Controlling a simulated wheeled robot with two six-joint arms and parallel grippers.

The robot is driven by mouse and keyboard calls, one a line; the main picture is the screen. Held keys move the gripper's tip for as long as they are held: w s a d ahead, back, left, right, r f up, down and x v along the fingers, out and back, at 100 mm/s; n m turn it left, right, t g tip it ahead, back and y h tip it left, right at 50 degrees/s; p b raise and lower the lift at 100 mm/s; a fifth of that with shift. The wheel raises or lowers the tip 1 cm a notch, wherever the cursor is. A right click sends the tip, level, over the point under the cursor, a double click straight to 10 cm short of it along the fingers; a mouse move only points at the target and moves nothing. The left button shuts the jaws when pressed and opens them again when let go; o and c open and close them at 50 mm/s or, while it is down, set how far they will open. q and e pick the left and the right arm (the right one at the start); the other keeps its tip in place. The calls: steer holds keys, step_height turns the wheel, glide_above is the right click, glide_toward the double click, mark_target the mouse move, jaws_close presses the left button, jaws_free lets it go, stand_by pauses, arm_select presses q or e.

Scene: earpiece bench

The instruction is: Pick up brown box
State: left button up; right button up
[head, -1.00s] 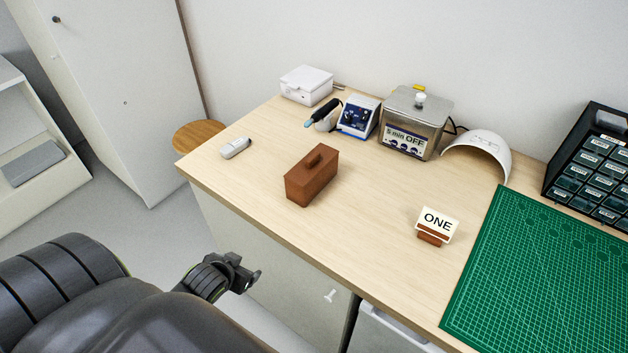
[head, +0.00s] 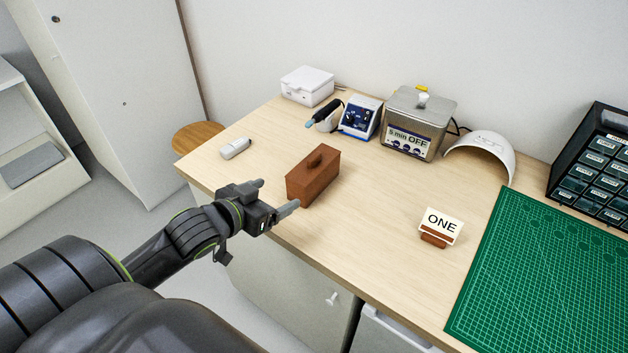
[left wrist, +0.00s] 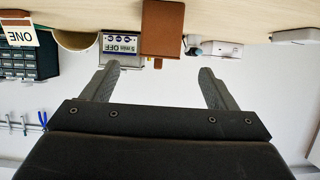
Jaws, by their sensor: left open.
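The brown box (head: 314,176) is a reddish-brown block with a handle on its lid, standing upright on the wooden bench near the front left edge. My left gripper (head: 278,196) is open and empty, just in front of the box on its left side, apart from it. In the left wrist view, which is upside down, the brown box (left wrist: 162,28) shows at the top, ahead of and between the two open fingers (left wrist: 158,84). My right gripper is not in view.
A grey-white handheld device (head: 236,148) lies left of the box. Behind it stand a white case (head: 307,86), a blue station (head: 360,118) and a metal ultrasonic cleaner (head: 416,124). A "ONE" sign (head: 441,227) and green mat (head: 550,275) are right. Bench between box and sign is clear.

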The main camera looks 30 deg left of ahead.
mark_target(294, 185)
arm_select(q)
steer(key=x, duration=0.6)
steer(key=shift+w+f, duration=0.1)
steer(key=shift+f+p+x, duration=0.1)
steer(key=shift+p+x, duration=0.2)
steer(key=shift+x, duration=1.3)
steer(key=shift+f+p+x, duration=0.15)
steer(key=shift+p+x, duration=0.1)
steer(key=shift+x, duration=1.35)
steer(key=shift+c, duration=0.3)
steer(key=c, duration=1)
steer(key=shift+r, duration=0.1)
steer(key=shift+c, duration=0.2)
